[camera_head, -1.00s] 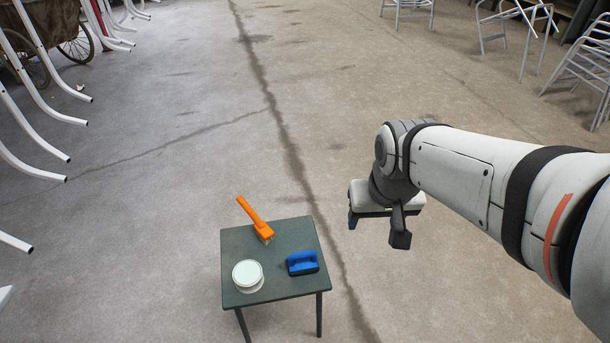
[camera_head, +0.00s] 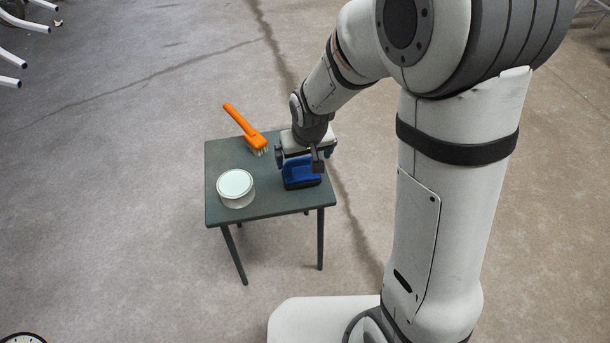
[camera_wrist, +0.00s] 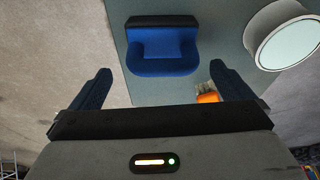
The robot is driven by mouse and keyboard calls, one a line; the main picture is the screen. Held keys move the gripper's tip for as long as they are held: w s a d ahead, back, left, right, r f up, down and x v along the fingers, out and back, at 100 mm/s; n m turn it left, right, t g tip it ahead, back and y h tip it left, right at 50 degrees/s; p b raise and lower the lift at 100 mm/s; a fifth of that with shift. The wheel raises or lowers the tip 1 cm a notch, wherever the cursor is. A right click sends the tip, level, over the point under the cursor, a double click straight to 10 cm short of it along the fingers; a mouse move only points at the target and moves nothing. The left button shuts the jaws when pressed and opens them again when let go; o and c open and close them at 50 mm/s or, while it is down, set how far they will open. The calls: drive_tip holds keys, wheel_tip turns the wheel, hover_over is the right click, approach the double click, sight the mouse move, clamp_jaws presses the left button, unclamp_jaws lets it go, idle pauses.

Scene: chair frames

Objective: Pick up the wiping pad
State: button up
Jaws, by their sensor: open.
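The wiping pad (camera_head: 301,174) is blue with a dark base and a raised handle. It rests on the right part of the small green table (camera_head: 262,205). In the wrist view the blue pad (camera_wrist: 162,45) lies ahead of the fingers, roughly midway between them. My gripper (camera_head: 302,160) is over the pad in the head view and hides part of its top. In the wrist view my gripper (camera_wrist: 160,88) is open, with its two fingers apart and nothing between their tips.
An orange-handled brush (camera_head: 246,130) lies at the table's back, left of my gripper. A round white container (camera_head: 236,186) stands at the table's front left. It also shows in the wrist view (camera_wrist: 282,36). Bare concrete floor surrounds the table.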

sight(302, 159)
drive_tip(key=x, duration=0.2)
drive_tip(key=b+x, duration=0.1)
drive_tip(key=x, duration=0.1)
drive_tip(key=b+x, duration=0.1)
drive_tip(key=x, duration=0.1)
drive_tip(key=shift+w+a+r, duration=0.1)
drive_tip(key=shift+w+a, duration=0.1)
drive_tip(key=shift+w, duration=0.1)
drive_tip(key=shift+r, duration=0.1)
drive_tip(key=shift+c, duration=0.4)
drive_tip(key=c, duration=0.6)
